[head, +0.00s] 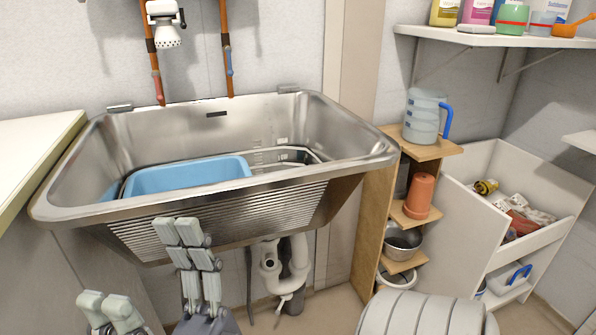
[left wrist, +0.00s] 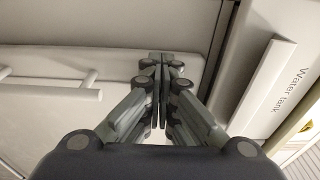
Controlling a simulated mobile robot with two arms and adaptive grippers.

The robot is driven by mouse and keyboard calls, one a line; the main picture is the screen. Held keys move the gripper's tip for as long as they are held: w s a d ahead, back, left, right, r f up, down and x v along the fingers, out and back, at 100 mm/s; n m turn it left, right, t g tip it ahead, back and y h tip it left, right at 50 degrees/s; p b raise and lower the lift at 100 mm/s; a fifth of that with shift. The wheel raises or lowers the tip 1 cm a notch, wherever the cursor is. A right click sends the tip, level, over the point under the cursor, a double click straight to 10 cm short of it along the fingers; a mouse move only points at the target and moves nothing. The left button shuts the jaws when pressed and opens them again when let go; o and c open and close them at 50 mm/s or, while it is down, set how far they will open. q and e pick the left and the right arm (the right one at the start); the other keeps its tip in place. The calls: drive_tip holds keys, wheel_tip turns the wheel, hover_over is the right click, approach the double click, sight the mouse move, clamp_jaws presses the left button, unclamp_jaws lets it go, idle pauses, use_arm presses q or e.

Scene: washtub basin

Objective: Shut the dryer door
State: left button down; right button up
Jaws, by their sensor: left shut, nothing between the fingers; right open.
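In the left wrist view, a white panel (left wrist: 275,80) marked "Water tank", with a raised bar, slants along the right; it looks like part of the dryer. I cannot make out the dryer door for certain in either view. My left gripper (left wrist: 160,62) is shut with its fingertips together and nothing between them, in front of pale surfaces; whether it touches any is unclear. In the head view, my right gripper (head: 143,264) is open and empty, its grey fingers spread low in front of the sink. I cannot pick out my left gripper there.
A steel sink (head: 345,165) holds a blue basin (head: 190,176). To its right stand a wooden shelf (head: 418,148) with pots and a jug, and a white bin unit (head: 462,225). In the left wrist view, a white rail (left wrist: 45,87) lies at left.

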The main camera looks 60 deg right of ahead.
use_arm(q)
drive_tip(key=v, duration=1.2)
